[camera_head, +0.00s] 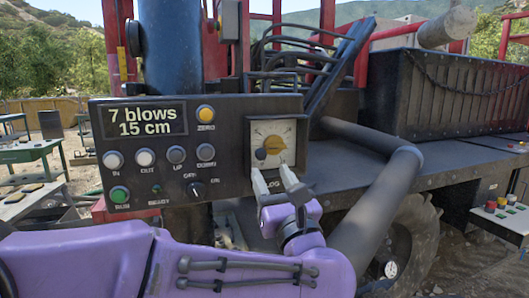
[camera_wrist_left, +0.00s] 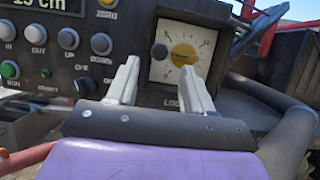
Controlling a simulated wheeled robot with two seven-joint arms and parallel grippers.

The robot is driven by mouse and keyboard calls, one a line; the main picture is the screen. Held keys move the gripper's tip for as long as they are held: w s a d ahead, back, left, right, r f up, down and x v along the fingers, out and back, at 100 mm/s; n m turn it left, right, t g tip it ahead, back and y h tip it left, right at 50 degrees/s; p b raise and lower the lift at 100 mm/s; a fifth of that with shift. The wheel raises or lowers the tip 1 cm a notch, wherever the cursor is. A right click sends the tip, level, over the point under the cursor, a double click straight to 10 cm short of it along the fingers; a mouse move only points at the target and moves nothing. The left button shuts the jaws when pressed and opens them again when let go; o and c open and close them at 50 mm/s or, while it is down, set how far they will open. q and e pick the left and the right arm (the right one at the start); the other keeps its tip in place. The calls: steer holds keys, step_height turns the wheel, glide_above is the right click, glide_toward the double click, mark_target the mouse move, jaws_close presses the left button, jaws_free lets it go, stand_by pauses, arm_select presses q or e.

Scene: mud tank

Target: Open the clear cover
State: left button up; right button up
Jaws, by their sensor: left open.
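The dark control panel (camera_head: 224,130) carries a square white dial (camera_head: 285,128) with a yellow knob (camera_head: 276,145). My left gripper (camera_head: 273,176) is open and empty just below the dial. My right gripper is out of view.
Several buttons and a switch (camera_head: 196,189) sit left of the dial, under a display (camera_head: 144,120). A thick grey pipe (camera_head: 375,205) runs down on the right. A thin dark frame (camera_head: 272,74) and black hoses rise behind the panel. Green tables (camera_head: 35,152) stand far left.

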mark_target(262, 156)
arm_select(q)
steer(key=p+x, duration=0.2)
steer(key=x, duration=0.3)
steer(key=shift+s+r, duration=0.1)
steer(key=shift+r, duration=0.05)
steer(key=shift+w+a, duration=0.1)
steer(key=shift+w, duration=0.25)
jaws_close()
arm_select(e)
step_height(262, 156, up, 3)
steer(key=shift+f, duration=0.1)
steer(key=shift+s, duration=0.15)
